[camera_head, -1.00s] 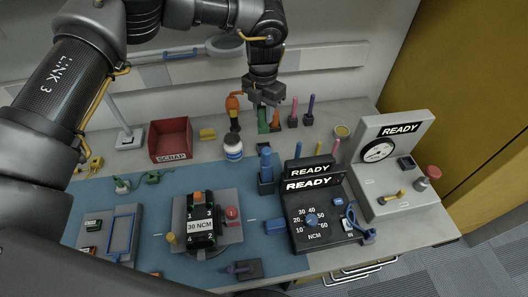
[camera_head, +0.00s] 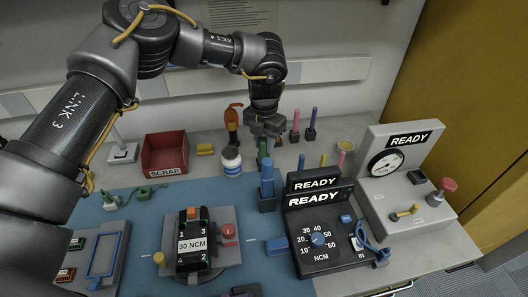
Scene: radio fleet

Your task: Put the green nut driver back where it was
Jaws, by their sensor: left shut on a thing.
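The fingers hide the top of the driver. Its lower end is partly hidden behind a blue upright tool, so I cannot tell whether it is seated in a holder. A pink driver (camera_head: 296,122) and a purple driver (camera_head: 312,120) stand upright in dark holders just to the right. My right gripper is not in view.
A red scrap bin (camera_head: 166,152), a white bottle (camera_head: 231,163) and an orange-handled tool (camera_head: 232,118) stand left of the gripper. The blue tool in a dark block (camera_head: 267,203) and the READY consoles (camera_head: 318,240) are in front. A fixture (camera_head: 193,245) sits on the blue mat.

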